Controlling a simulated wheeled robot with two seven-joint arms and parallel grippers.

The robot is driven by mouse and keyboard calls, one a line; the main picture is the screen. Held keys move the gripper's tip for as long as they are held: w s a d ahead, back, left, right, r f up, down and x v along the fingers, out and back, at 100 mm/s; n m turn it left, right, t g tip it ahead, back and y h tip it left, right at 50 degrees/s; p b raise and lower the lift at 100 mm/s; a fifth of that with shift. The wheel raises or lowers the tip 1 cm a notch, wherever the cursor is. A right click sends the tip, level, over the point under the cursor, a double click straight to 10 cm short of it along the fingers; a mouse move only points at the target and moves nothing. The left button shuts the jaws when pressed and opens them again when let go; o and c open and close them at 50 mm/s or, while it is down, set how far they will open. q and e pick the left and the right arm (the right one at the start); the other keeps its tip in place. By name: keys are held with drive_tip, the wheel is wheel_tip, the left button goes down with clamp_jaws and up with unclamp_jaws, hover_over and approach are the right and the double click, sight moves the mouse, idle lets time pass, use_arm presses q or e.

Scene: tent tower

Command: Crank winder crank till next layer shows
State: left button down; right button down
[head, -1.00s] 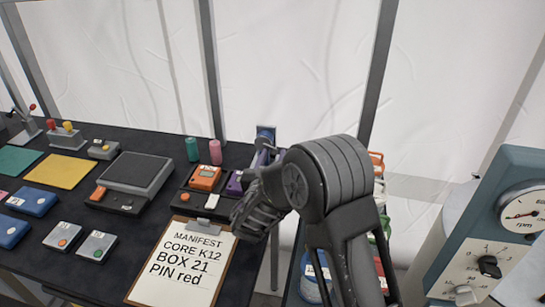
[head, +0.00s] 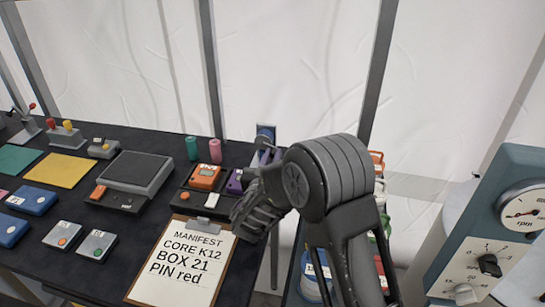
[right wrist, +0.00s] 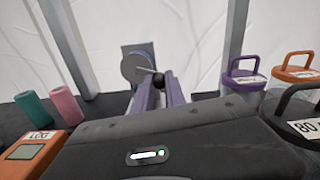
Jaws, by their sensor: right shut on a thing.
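The winder (head: 265,133) shows at the far right edge of the dark table as a small blue-grey plate, mostly behind my right arm. In the right wrist view it has a grey plate with a round drum (right wrist: 137,68) and a black crank knob (right wrist: 158,80). My right gripper (right wrist: 159,90), with purple fingers, is shut on the knob, one finger on each side. In the head view the fingers (head: 264,157) are small and partly hidden by my arm. My left gripper is not in view.
A manifest clipboard (head: 183,262) lies at the table's front. An orange meter (head: 205,177) and green (head: 192,148) and pink (head: 215,151) cylinders stand near the gripper. Purple-handled (right wrist: 242,78) and orange-handled (right wrist: 297,70) canisters stand to the right. A gauge panel (head: 490,235) is far right.

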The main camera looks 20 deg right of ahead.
drive_tip(key=m+b, duration=0.1)
drive_tip(key=b, duration=0.1)
drive_tip(key=f+m+b, duration=0.1)
drive_tip(key=b, duration=0.2)
drive_tip(key=shift+w+a+f, duration=0.15)
drive_tip(key=shift+a+f, duration=0.05)
drive_tip(key=shift+f, duration=0.05)
drive_tip(key=shift+r+m+b, duration=0.2)
drive_tip(key=shift+m+b, duration=0.3)
drive_tip(key=shift+m, duration=0.1)
drive_tip(key=shift+r, duration=0.1)
drive_tip(key=c, duration=1.4)
unclamp_jaws()
drive_tip(key=shift+o, duration=0.2)
drive_tip(key=shift+a, duration=0.1)
drive_tip(key=shift+b+v, duration=0.35)
drive_tip(key=shift+v, duration=3.5)
